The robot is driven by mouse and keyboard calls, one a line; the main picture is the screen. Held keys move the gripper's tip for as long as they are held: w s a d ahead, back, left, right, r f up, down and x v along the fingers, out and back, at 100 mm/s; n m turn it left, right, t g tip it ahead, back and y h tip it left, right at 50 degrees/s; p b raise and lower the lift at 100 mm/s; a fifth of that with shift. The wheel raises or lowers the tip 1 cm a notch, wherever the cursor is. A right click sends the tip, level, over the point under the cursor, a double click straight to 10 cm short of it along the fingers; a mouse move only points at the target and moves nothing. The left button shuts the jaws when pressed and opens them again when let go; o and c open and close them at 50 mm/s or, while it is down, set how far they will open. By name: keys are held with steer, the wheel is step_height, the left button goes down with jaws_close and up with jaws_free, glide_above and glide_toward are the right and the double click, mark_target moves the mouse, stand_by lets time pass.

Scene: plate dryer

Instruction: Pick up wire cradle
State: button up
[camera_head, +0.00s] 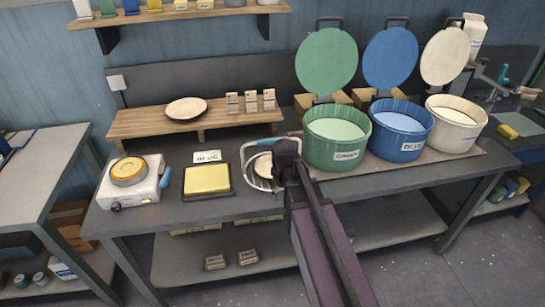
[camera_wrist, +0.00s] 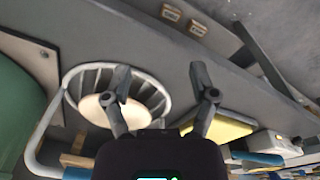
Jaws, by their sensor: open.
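The wire cradle (camera_head: 249,178) is a pale wire basket on the workbench, left of the green bucket. It has a blue handle (camera_head: 268,141) at its back and holds a pale round disc. In the wrist view its white rim (camera_wrist: 66,78) and slatted side show, with the disc (camera_wrist: 100,112) inside. My gripper (camera_head: 288,152) is over the cradle's right side in the head view and hides part of it. In the wrist view my gripper (camera_wrist: 161,84) is open, and the rim's right edge appears between its two fingers. I cannot tell whether they touch it.
Green (camera_head: 337,150), blue (camera_head: 401,140) and cream (camera_head: 455,133) buckets with raised lids stand close on the right. A yellow pad (camera_head: 207,179) and a hot plate (camera_head: 131,190) are on the left. A wooden riser (camera_head: 150,123) with a plate is behind.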

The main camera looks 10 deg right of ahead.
mark_target(270, 139)
steer(key=w+r+n+t+p, duration=0.1)
steer(key=w+r+n+p, duration=1)
steer(key=w+r+p, duration=0.6)
step_height(270, 139, up, 3)
steer(key=shift+w+a+f+n+p, duration=0.1)
steer(key=shift+w+a+n+p, duration=0.15)
steer(key=shift+n+p, duration=0.2)
steer(key=shift+f, duration=0.15)
steer(key=f+b, duration=0.2)
steer(key=w+f+b, duration=0.1)
steer(key=f+b, duration=0.5)
steer(key=shift+w+f, duration=0.1)
steer(key=shift+w, duration=0.15)
steer(key=shift+f+b, duration=0.1)
steer(key=shift+b, duration=0.25)
steer(key=f+b, duration=0.3)
steer(key=w+f+b, duration=0.1)
steer(key=f+b, duration=0.1)
steer(key=shift+f, duration=0.2)
stand_by(1.0)
steer(key=shift+s, duration=0.1)
jaws_close()
